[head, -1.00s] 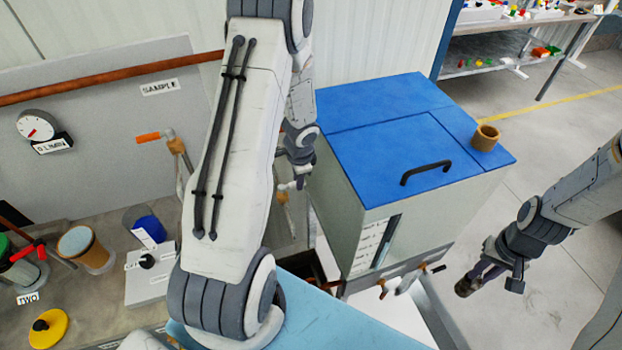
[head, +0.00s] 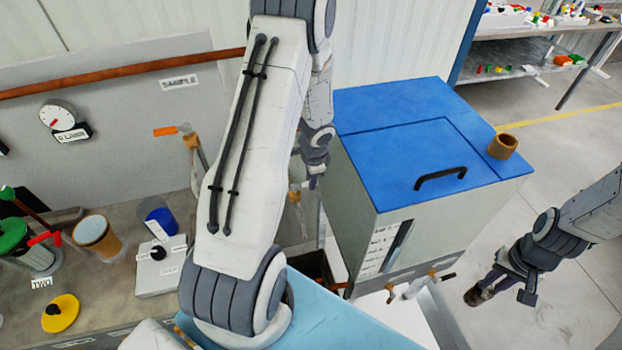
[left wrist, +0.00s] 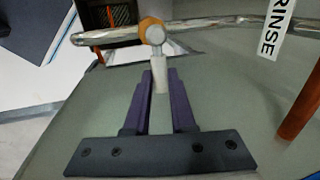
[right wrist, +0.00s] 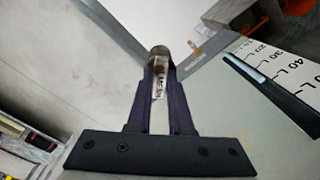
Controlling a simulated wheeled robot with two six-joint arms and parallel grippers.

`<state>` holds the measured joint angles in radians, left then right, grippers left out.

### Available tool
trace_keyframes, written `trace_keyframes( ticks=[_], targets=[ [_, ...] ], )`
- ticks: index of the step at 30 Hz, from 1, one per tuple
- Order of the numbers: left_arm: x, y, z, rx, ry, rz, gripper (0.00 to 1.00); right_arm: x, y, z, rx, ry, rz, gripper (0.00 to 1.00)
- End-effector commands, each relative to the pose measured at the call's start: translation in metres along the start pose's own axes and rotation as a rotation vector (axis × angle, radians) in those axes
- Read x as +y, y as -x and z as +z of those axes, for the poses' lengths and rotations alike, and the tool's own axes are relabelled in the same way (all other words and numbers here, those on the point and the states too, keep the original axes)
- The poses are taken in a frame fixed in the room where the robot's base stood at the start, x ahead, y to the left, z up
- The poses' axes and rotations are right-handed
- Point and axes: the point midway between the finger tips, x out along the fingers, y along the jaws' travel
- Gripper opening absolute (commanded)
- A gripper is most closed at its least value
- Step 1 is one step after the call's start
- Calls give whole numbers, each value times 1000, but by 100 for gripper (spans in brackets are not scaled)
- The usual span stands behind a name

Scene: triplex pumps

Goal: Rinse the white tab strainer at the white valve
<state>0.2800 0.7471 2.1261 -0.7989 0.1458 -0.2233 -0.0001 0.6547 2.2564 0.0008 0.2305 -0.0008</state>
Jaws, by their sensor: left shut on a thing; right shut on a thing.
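My left gripper (left wrist: 160,85) is shut on the white lever (left wrist: 160,72) of a valve on a metal pipe, beside a RINSE label (left wrist: 276,28). The valve body (left wrist: 153,28) is orange-brown. In the head view my left gripper (head: 308,184) is small and partly hidden at the left side of the blue-lidded tank. My right gripper (right wrist: 158,88) is shut on the strainer (right wrist: 160,68), a small dark brownish piece with a whitish lettered tab between the fingers. In the head view the strainer (head: 474,297) hangs over the floor, right of the tank and apart from it.
The tank (head: 400,240) has a blue lid with a black handle and a brown cup (head: 502,146) on top. Small taps (head: 390,292) stick out low at its front. Left, a bench holds cups, a yellow disc (head: 62,313) and a switch box (head: 160,268). Floor right is clear.

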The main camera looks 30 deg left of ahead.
Motion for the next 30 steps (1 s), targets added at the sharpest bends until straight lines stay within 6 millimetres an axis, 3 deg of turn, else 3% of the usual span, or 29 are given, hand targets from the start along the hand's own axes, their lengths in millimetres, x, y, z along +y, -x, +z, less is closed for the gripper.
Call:
trace_keyframes(
  ticks=[14, 24, 30],
  targets=[
    [-1, 0, 0, 0, 3, -1, 0, 0, 0, 0, 0, 0, 0, 0],
    [-14, -4, 0, -52, 272, -3, 0, 0, -15, 0, 0, 0, 0, 0],
    [-15, -2, 0, -57, 296, -2, 0, 0, -14, 0, 0, 0, 0, 0]
  ],
)
